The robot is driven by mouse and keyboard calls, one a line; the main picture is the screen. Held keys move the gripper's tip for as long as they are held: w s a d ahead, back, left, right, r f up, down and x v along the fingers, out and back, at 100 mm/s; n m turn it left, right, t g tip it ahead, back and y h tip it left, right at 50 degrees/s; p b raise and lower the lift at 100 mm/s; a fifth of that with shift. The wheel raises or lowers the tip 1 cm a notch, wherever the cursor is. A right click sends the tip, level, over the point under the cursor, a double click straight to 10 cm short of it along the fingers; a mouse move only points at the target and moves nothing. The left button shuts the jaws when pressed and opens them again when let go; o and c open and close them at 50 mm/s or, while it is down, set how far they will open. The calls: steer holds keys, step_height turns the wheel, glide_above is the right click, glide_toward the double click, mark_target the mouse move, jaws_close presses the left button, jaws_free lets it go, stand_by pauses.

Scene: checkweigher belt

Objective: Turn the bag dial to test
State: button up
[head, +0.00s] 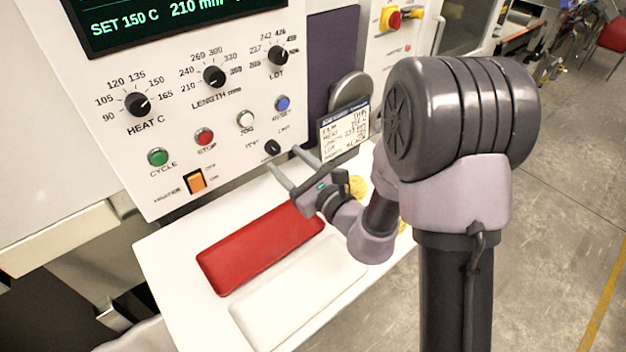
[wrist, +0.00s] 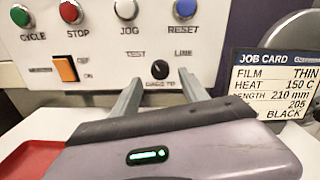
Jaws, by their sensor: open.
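The bag dial (head: 272,147) is a small black knob low on the white panel, with TEST printed to its left and LINE to its right. In the wrist view the dial (wrist: 160,69) shows between my two fingers. Its pointer is too small to read surely. My gripper (head: 284,160) is open and empty, its fingers pointing at the panel just in front of the dial. In the wrist view my gripper (wrist: 160,78) has a finger on either side of the dial's line of sight. I cannot see any contact.
The orange switch (head: 196,181) and the JOG button (head: 246,119) are close by on the panel. A job card (head: 343,130) stands to the right. A red pad (head: 260,248) and a white pad (head: 300,290) lie on the white table below.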

steer(key=p+v, duration=1.2)
steer(key=v, duration=0.2)
steer(key=shift+p, duration=0.4)
steer(key=shift+w, duration=0.1)
